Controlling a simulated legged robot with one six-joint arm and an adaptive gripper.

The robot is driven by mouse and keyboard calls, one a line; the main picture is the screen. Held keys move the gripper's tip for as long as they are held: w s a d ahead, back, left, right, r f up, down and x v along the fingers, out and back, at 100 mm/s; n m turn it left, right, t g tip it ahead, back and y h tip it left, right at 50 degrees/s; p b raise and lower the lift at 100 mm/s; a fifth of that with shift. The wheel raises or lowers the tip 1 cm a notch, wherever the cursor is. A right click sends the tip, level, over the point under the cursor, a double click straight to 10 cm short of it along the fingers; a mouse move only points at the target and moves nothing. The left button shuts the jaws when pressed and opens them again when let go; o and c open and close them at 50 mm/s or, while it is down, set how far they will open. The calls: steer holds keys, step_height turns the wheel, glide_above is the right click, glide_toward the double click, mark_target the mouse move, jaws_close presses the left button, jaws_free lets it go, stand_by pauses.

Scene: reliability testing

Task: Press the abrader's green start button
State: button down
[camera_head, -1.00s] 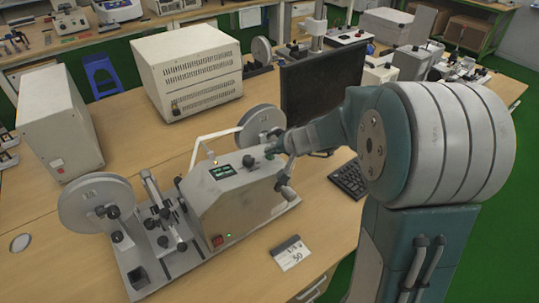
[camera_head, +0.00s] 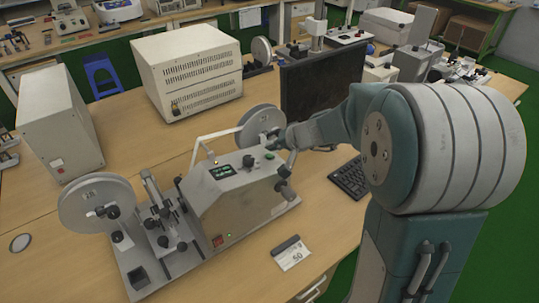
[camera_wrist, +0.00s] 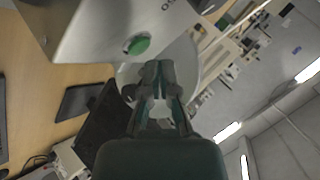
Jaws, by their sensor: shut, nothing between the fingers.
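The abrader (camera_head: 240,200) is a grey bench machine with two wheels, a small lit display (camera_head: 222,171) and a black knob. Its green start button (camera_head: 270,156) is on the top panel, at the right end. In the wrist view the round green button (camera_wrist: 138,45) shows clear and uncovered, just ahead and slightly left of the fingertips. My gripper (camera_wrist: 158,70) is shut and empty, with a gap in the picture between its tips and the button. In the head view my gripper (camera_head: 278,144) is close above and behind the button; its tips are small and partly hidden.
A black monitor (camera_head: 322,88) stands behind my arm, and a keyboard (camera_head: 351,178) lies to the right. A red switch (camera_head: 218,240) is low on the abrader's front. A tag marked 50 (camera_head: 292,255) lies in front.

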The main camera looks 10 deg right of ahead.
mark_target(275, 158)
steer(key=shift+w+d+r, duration=0.1)
steer(key=shift+d+r, duration=0.05)
steer(key=shift+r, duration=0.7)
steer(key=shift+w+d+r, duration=0.1)
steer(key=shift+d+r, duration=0.1)
steer(key=shift+r, duration=0.6)
steer(key=shift+d+r, duration=0.15)
steer(key=shift+r, duration=0.7)
steer(key=shift+s+a+r, duration=0.1)
steer(key=shift+s, duration=0.05)
steer(key=s+a+r+n+g+h, duration=0.1)
steer(key=s+a+r+n, duration=0.1)
steer(key=s, duration=0.6)
steer(key=s+a+r+n+g+h, duration=0.1)
steer(key=s+a+r, duration=0.1)
steer(key=s, duration=0.5)
steer(key=s+d+n+h, duration=0.1)
steer(key=s+d+h, duration=0.2)
steer(key=s, duration=1)
steer(key=shift+s+d+h, duration=0.2)
steer(key=shift+d+h, duration=0.15)
steer(key=shift+h, duration=0.15)
